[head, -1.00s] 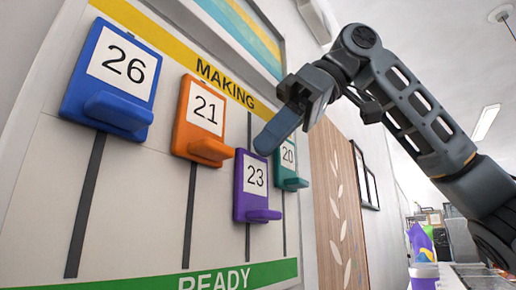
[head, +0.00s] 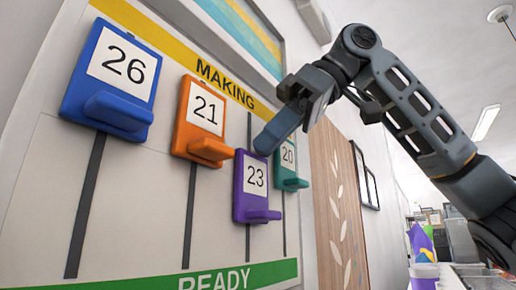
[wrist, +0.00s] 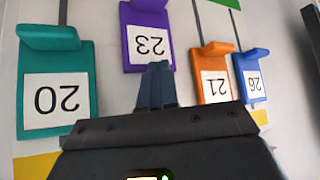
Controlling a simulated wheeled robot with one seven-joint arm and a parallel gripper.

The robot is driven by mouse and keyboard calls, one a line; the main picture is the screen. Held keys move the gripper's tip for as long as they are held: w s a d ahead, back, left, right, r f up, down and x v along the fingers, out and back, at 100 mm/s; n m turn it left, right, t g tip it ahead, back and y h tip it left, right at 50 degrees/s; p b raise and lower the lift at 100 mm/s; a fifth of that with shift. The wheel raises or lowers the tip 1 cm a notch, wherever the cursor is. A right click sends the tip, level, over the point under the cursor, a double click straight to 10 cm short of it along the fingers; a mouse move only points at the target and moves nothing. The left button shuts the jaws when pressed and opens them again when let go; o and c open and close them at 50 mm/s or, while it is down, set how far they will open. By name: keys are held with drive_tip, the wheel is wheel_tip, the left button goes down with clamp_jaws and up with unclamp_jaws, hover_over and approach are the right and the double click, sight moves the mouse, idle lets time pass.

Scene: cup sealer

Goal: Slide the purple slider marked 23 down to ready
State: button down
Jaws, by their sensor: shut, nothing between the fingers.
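The purple slider marked 23 (head: 255,178) sits on its dark track on the wall board, lower than its neighbours, between the yellow MAKING band (head: 225,82) and the green READY band (head: 240,275). It also shows upside down in the wrist view (wrist: 147,45), with its ledge at the top. My gripper (head: 262,148) is shut and empty, its fingertips by the upper edge of the purple slider. In the wrist view the fingertips (wrist: 160,70) overlap the slider's card edge; I cannot tell whether they touch it.
The blue slider 26 (head: 112,70), orange slider 21 (head: 203,115) and teal slider 20 (head: 287,165) hang on parallel tracks beside it. The teal one is close behind my gripper. The track below the purple slider is clear.

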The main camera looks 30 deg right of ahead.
idle(0.4)
drive_tip(key=shift+f+b, duration=0.65)
drive_tip(key=shift+f, duration=0.35)
drive_tip(key=shift+s+d+r+p, duration=0.15)
drive_tip(key=shift+s+r+p, duration=0.15)
drive_tip(key=shift+s+r, duration=0.1)
drive_tip(key=shift+s+d+r+p, duration=0.25)
drive_tip(key=shift+s+r, duration=0.1)
drive_tip(key=shift+s, duration=0.3)
drive_tip(key=shift+s+d+r+p, duration=0.3)
drive_tip(key=shift+s+r, duration=0.1)
drive_tip(key=shift+s, duration=0.2)
drive_tip(key=shift+s+d+r+p, duration=0.25)
drive_tip(key=shift+s+r, duration=0.1)
drive_tip(key=shift+s, duration=0.3)
drive_tip(key=b+v, duration=0.1)
drive_tip(key=v, duration=0.7)
